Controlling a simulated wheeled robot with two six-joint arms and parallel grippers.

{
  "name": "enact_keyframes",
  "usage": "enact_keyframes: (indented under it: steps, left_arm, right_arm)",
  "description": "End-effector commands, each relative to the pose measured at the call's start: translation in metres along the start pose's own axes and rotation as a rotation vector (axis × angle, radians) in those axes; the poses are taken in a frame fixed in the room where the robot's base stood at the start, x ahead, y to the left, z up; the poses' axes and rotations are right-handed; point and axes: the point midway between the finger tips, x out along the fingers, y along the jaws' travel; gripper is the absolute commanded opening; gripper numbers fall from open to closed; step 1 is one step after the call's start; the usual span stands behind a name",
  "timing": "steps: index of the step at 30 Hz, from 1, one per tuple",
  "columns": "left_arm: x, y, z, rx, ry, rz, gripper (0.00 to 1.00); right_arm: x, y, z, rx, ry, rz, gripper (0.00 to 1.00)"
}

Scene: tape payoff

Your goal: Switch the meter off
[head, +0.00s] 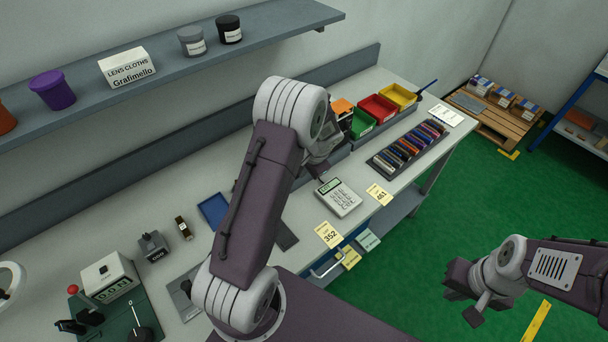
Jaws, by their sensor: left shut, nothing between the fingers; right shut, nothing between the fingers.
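A white box with a digit display (108,278) stands on a dark green base at the lower left; it looks like a counter or meter. A red knob (73,289) is beside it. A light keypad device with a small green display (338,197) lies on the bench at the centre. I cannot tell for certain which is the meter, and I make out no switch marking. My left gripper (322,172) is shut and empty, pointing down just behind the keypad device, partly hidden by my arm. My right gripper (470,301) is shut and empty over the green floor.
Red (378,108), yellow (400,96) and green (362,124) bins stand at the back of the bench. A rack of coloured items (408,148), a blue tray (214,209) and yellow cards (328,234) are nearby. A shelf (180,68) overhangs the bench.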

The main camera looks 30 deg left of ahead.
Motion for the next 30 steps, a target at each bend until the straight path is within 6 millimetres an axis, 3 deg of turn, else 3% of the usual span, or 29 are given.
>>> enact_keyframes:
  steps: [1,3,19,30]
  left_arm:
    - [0.015,0.004,-0.001,0.000,0.002,-0.023,0.00]
    - [0.003,-0.001,0.000,0.001,-0.001,-0.023,0.00]
    - [-0.013,-0.006,0.000,-0.001,-0.001,-0.022,0.00]
    - [-0.012,-0.006,0.000,0.000,-0.001,-0.022,0.00]
  right_arm:
    - [0.027,0.001,0.003,0.000,-0.001,0.000,0.00]
    - [0.013,0.000,0.002,0.000,-0.002,0.000,0.00]
    - [-0.001,0.000,0.000,0.000,-0.001,0.000,0.00]
    - [0.001,0.000,0.000,0.000,-0.001,0.000,0.00]
